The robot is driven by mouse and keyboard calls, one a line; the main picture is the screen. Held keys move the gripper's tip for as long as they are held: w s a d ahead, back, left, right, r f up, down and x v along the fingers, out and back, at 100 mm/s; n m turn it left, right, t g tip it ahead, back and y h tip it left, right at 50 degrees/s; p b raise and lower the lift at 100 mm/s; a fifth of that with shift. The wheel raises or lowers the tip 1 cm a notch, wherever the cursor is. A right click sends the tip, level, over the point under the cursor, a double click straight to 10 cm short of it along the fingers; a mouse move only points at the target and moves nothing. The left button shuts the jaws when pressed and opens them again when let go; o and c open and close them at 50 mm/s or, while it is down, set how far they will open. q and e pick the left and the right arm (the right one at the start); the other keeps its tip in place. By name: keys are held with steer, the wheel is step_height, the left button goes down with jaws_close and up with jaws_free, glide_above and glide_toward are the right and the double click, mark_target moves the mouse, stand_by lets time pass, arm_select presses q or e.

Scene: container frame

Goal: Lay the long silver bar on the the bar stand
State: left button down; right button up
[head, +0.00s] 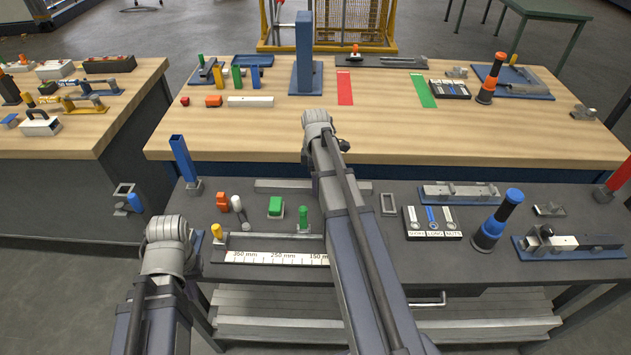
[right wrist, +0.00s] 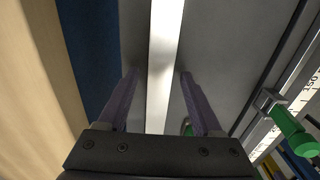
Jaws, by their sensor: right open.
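The long silver bar (head: 282,186) lies flat along the back of the dark grey workbench in the head view, its middle hidden behind my right arm. In the right wrist view the bar (right wrist: 165,45) runs lengthwise between the fingers of my right gripper (right wrist: 159,76). That gripper is open and lined up over the bar; I cannot tell how far above it. In the head view my right gripper is hidden behind its arm. My left arm shows at the lower left, but its fingers do not show. I cannot tell which fixture is the bar stand.
A blue-and-black cylinder (head: 497,220) stands at right. A blue post (head: 183,160) stands at left. The wooden table (head: 400,130) lies behind; its middle is mostly clear.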

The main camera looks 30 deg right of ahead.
steer(key=shift+r, duration=0.1)
step_height(320, 180, up, 12)
steer(key=p, duration=1.2)
steer(key=s+a+m, duration=0.2)
steer(key=s+a, duration=0.3)
steer(key=a, duration=0.5)
steer(key=s+a+m, duration=0.3)
steer(key=s+a, duration=0.3)
steer(key=a, duration=0.4)
steer(key=s+a+m+h, duration=0.1)
steer(key=s+a, duration=0.4)
steer(key=a, duration=0.5)
steer(key=shift+s+a+m, duration=0.25)
steer(key=shift+s+m, duration=0.05)
steer(key=shift+m, duration=0.6)
